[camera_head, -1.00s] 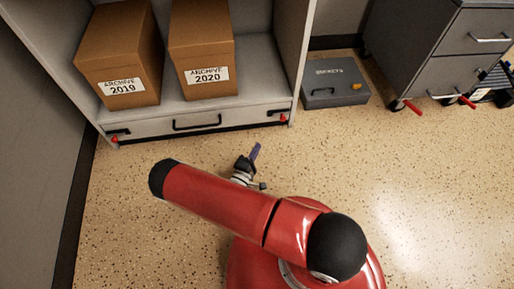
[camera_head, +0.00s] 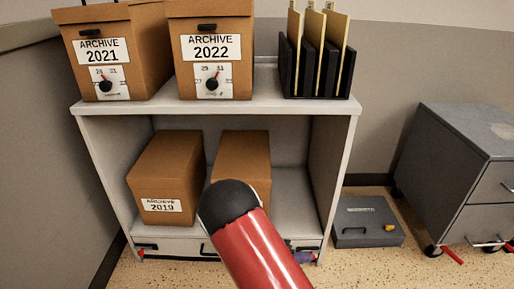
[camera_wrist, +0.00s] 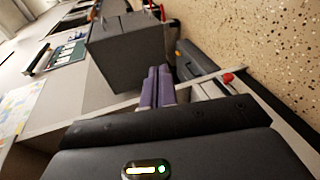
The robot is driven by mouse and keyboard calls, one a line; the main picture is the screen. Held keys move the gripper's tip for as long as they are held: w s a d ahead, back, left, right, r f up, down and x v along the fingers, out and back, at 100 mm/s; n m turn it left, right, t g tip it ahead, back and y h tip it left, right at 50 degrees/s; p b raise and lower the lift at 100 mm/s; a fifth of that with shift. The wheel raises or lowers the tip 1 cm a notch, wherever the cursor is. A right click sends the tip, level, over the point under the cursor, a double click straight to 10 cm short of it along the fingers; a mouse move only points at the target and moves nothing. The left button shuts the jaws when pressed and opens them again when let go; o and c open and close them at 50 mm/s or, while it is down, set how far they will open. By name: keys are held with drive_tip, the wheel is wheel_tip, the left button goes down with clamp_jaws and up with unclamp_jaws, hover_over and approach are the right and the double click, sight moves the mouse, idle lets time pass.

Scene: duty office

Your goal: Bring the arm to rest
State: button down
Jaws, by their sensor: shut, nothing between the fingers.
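My arm (camera_head: 262,252) is red with a black rounded joint and reaches up from the bottom of the head view, in front of the shelf's lower bay. My gripper (camera_wrist: 155,87) shows in the wrist view with its two purple fingers together and nothing between them. In the head view only a small purple part of my gripper (camera_head: 303,257) shows to the right of the arm, near the drawer front; the rest is hidden behind the arm.
A grey shelf (camera_head: 215,105) holds Archive boxes, including 2021 (camera_head: 100,52), 2022 (camera_head: 212,50) and 2019 (camera_head: 165,180), and black file holders (camera_head: 316,68). A grey key box (camera_head: 368,224) lies on the floor. A grey drawer cabinet (camera_head: 455,165) stands right. Some speckled floor is free.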

drive_tip(key=s+r+m+t+y+p, duration=0.1)
drive_tip(key=s+r+y, duration=0.3)
drive_tip(key=r, duration=0.7)
drive_tip(key=s+d+r+m+t+y+p, duration=0.1)
drive_tip(key=s+r+y+p, duration=0.2)
drive_tip(key=s+r, duration=0.6)
drive_tip(key=s+r+y+p, duration=0.2)
drive_tip(key=s+r+y, duration=0.5)
drive_tip(key=r, duration=0.8)
drive_tip(key=shift+d+r+m+t+p, duration=0.25)
drive_tip(key=shift+d+m+t+p, duration=0.05)
drive_tip(key=shift+m+t, duration=0.1)
